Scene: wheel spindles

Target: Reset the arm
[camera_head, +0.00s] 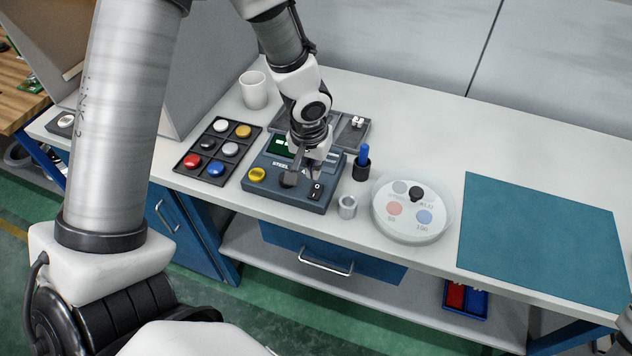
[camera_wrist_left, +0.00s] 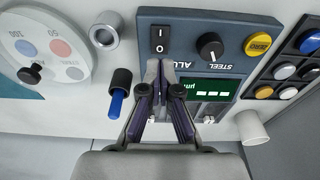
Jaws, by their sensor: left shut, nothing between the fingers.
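My left arm reaches in from the upper left in the head view. Its gripper (camera_head: 296,178) hangs over the blue-grey meter box (camera_head: 318,205). In the left wrist view the gripper (camera_wrist_left: 163,64) is shut and empty, its fingertips over the box between the rocker switch (camera_wrist_left: 160,39) and the green display (camera_wrist_left: 210,88). I cannot tell whether the fingertips touch the box. The box also carries a dark knob (camera_wrist_left: 209,46) and a yellow ZERO button (camera_wrist_left: 257,44). My right gripper is not in view.
A teal mat (camera_head: 540,240) lies bare at the right.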

